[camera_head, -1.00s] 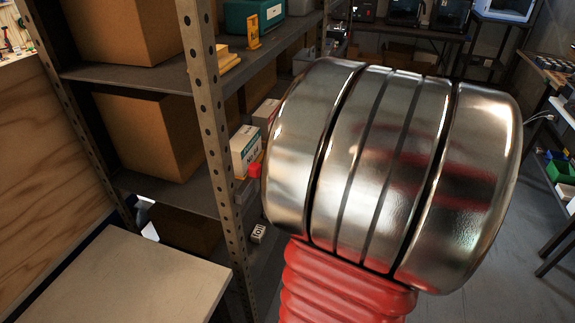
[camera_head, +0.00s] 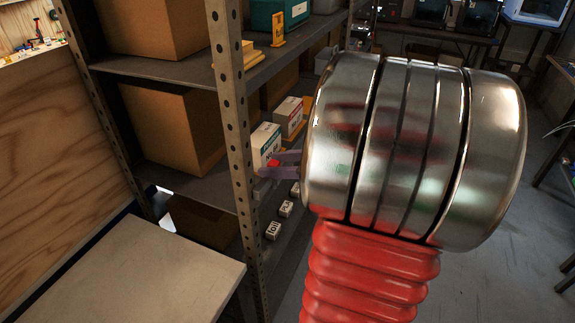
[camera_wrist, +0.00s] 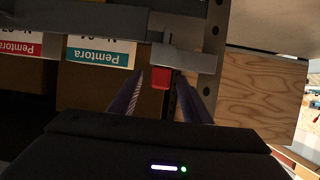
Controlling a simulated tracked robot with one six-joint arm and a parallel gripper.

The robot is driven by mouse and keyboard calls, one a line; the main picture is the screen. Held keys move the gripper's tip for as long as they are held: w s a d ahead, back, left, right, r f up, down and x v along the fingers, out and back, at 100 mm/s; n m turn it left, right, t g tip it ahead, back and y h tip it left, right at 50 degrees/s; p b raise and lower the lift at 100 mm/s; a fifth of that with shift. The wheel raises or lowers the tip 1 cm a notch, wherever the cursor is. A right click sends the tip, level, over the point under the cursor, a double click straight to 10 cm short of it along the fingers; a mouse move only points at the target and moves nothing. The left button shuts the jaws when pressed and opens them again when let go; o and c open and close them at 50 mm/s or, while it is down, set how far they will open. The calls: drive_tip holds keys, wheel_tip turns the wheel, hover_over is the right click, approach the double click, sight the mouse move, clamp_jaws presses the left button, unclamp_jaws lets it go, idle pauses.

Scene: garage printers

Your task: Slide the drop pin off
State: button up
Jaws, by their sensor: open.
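A small red block (camera_head: 273,163), which looks like the drop pin's head, sits at the shelf's front edge beside the perforated post. It also shows in the wrist view (camera_wrist: 160,79), below a grey metal bracket (camera_wrist: 183,58). My gripper (camera_head: 279,166) shows as purple-grey fingers at the block, partly hidden behind my metal arm joint. In the wrist view my gripper (camera_wrist: 161,84) is open, with one finger to each side of the red block. Gaps show at both sides. Any shank of the pin is hidden.
The perforated shelf post (camera_head: 236,130) stands close by. White cartons (camera_head: 266,143) with coloured labels stand on the shelf behind the fingers. Small labelled blocks (camera_head: 273,230) lie lower down. A pale tabletop (camera_head: 130,275) is at lower left. Open floor lies to the right.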

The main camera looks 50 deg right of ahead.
drive_tip(key=shift+x, duration=2.35)
drive_tip(key=shift+c, duration=0.6)
clamp_jaws()
drive_tip(key=shift+r, duration=0.2)
drive_tip(key=shift+r, duration=0.35)
drive_tip(key=shift+r, duration=0.7)
drive_tip(key=shift+r, duration=0.35)
drive_tip(key=shift+r, duration=0.35)
